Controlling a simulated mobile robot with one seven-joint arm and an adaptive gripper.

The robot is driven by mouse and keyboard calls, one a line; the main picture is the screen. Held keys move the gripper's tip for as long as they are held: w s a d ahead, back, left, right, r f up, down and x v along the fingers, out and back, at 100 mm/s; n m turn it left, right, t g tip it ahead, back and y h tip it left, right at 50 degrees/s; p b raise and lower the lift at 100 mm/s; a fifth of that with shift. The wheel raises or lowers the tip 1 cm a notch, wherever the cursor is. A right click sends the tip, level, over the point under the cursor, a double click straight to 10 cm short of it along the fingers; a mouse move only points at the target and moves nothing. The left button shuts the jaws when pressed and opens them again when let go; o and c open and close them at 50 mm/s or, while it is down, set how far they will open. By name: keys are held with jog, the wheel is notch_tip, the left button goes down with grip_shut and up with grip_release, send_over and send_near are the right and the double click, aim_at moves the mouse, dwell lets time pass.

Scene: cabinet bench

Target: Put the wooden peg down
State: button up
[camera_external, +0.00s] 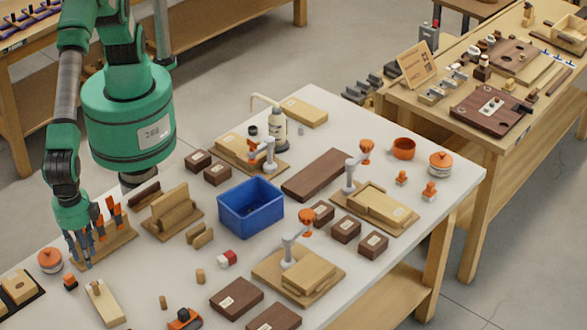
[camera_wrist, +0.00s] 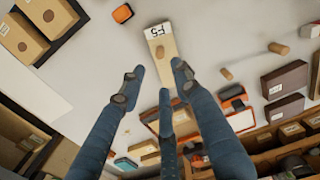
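A small wooden peg (camera_wrist: 160,52) shows on a pale wooden block (camera_wrist: 168,45) with a white label, just beyond my fingertips. The external view also shows this peg (camera_external: 96,288) and block (camera_external: 107,306) near the front left. Two more wooden pegs are on the white table: a smaller one (camera_external: 163,302) and a thicker one (camera_external: 200,276). The wrist view shows both, the smaller (camera_wrist: 226,74) and the thicker (camera_wrist: 279,48). My gripper (camera_external: 82,255) has its fingers spread, with no object seen between them (camera_wrist: 160,80). It is above the table, left of the loose pegs.
A wooden rack (camera_external: 112,245) with orange-handled tools stands close beside my gripper. An orange-lidded jar (camera_external: 50,260) and a small orange-and-black object (camera_external: 70,282) are nearby. A blue bin (camera_external: 250,207) and brown blocks (camera_external: 236,298) lie farther right. Bare tabletop surrounds the loose pegs.

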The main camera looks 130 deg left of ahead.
dwell(0.4)
jog(key=s+a+r+m+t+h, duration=0.1)
jog(key=a+r, duration=1.3)
jog(key=a, duration=0.3)
jog(key=s+a+r+t, duration=0.1)
jog(key=s+a+r, duration=0.1)
jog(key=a+r, duration=1.3)
jog(key=s+a+r+t, duration=0.1)
jog(key=s+a+r, duration=0.1)
jog(key=s+a, duration=0.45)
jog(key=s+a+r+t, duration=0.1)
jog(key=s+a, duration=0.3)
jog(key=a, duration=0.6)
jog(key=s+a+f, duration=0.1)
jog(key=s+a, duration=0.4)
jog(key=s, duration=0.2)
jog(key=s+a+m+t+y, duration=0.1)
jog(key=s+a, duration=0.4)
jog(key=s, duration=0.2)
jog(key=shift+s+a+f+t, duration=0.25)
jog(key=shift+s+f+t, duration=0.05)
jog(key=shift+s+f, duration=0.1)
